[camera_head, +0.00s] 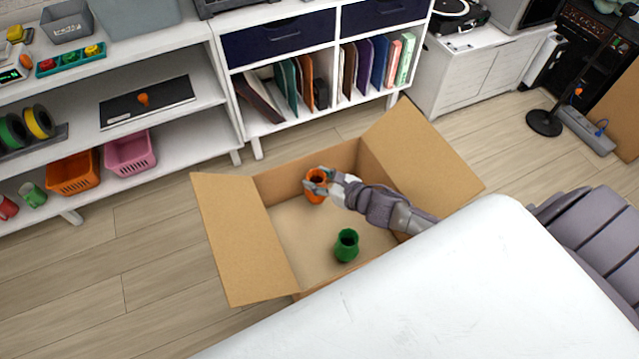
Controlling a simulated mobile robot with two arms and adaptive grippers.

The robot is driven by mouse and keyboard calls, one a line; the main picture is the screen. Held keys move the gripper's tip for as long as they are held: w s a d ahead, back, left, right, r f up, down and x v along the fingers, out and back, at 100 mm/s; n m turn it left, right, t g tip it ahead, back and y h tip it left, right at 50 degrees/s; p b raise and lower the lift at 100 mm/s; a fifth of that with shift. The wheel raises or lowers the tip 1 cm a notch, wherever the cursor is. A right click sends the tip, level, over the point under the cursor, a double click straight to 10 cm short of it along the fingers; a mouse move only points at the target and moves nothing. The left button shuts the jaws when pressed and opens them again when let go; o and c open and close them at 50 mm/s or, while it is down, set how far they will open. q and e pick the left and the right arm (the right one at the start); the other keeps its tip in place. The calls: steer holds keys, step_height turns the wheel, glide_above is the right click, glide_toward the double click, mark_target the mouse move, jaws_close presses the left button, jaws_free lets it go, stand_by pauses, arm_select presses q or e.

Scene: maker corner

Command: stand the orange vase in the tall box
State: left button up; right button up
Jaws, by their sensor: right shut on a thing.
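The orange vase (315,196) is upright inside the open cardboard box (249,240), near its back wall. My right gripper (320,182) reaches into the box from the right and is shut on the vase near its rim. The fingers hide part of the vase. I cannot tell whether its base touches the box floor. A green vase (346,246) stands upright in the box, nearer to me and apart from the orange one. My left gripper is not in view.
The box flaps (425,150) are spread outward. A white shelf unit (180,125) with baskets and spools stands behind at the left, and a low shelf holds books (362,68). A black round stand base (544,123) is at the right. Wooden floor (130,240) left of the box is clear.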

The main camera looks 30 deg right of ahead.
steer(key=shift+f, duration=1.3)
steer(key=shift+f, duration=0.1)
steer(key=shift+f+b, duration=0.15)
steer(key=shift+b, duration=0.25)
steer(key=o, duration=1.3)
steer(key=shift+c, duration=0.2)
steer(key=shift+r+p, duration=0.25)
steer(key=shift+p, duration=0.05)
steer(key=v, duration=1.2)
